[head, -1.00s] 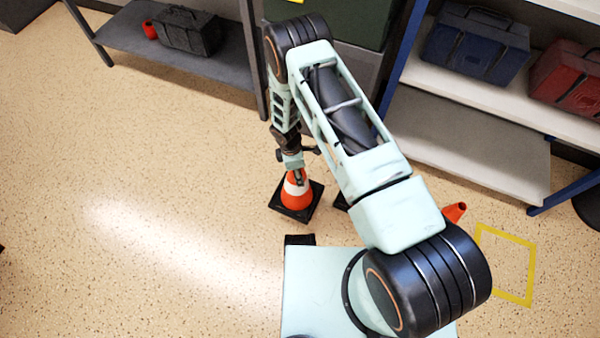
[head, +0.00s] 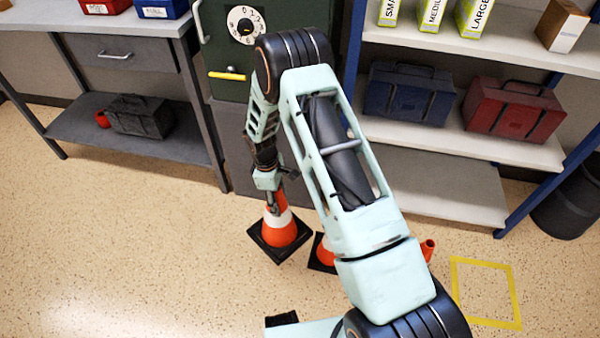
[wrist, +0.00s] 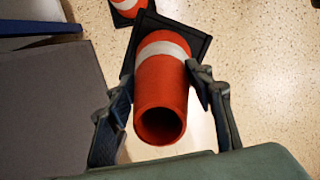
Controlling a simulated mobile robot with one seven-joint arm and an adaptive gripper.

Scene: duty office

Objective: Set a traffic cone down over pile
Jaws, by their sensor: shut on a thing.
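An orange traffic cone (head: 281,236) with a white band and a black square base is upright in the head view. My gripper (head: 272,203) is shut on its upper part. In the wrist view my gripper (wrist: 163,92) has a finger on either side of the cone (wrist: 160,92), whose open tip faces the camera. I cannot tell whether its base touches the floor. A second orange cone (head: 325,250) stands just to the right, partly hidden by my arm; an orange cone also shows at the wrist view's top edge (wrist: 128,5). I cannot tell which is the pile.
An orange tip (head: 429,247) shows right of my arm. A yellow outlined square (head: 485,292) marks the floor at right. Behind stand a grey bench (head: 130,55), a dark green safe (head: 222,60) and shelving (head: 440,185). The left floor is clear.

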